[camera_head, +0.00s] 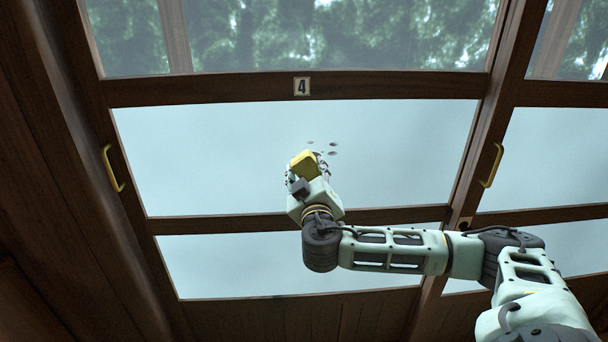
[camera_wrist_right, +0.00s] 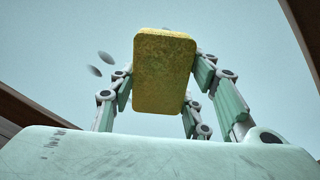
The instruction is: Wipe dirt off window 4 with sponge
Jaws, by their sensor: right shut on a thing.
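Window 4 (camera_head: 220,160) has a pale middle pane in a dark wood frame, with a number 4 plate (camera_head: 302,87) on the rail above it. Several small grey dirt spots (camera_head: 332,152) lie on the pane, just up and right of the sponge. Two spots (camera_wrist_right: 100,64) show left of the sponge in the right wrist view. My right gripper (camera_head: 303,170) is shut on the yellow sponge (camera_head: 304,163), which also shows between the fingers in the wrist view (camera_wrist_right: 164,72). I cannot tell whether the sponge touches the glass. Part of the dirt may be hidden behind it. My left gripper is not in view.
Yellow handles stand on the frame to the left (camera_head: 112,168) and right (camera_head: 492,165) of the pane. A dark wood rail (camera_head: 240,223) crosses below the pane, with another pale pane (camera_head: 230,268) under it. Trees show through the upper glass.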

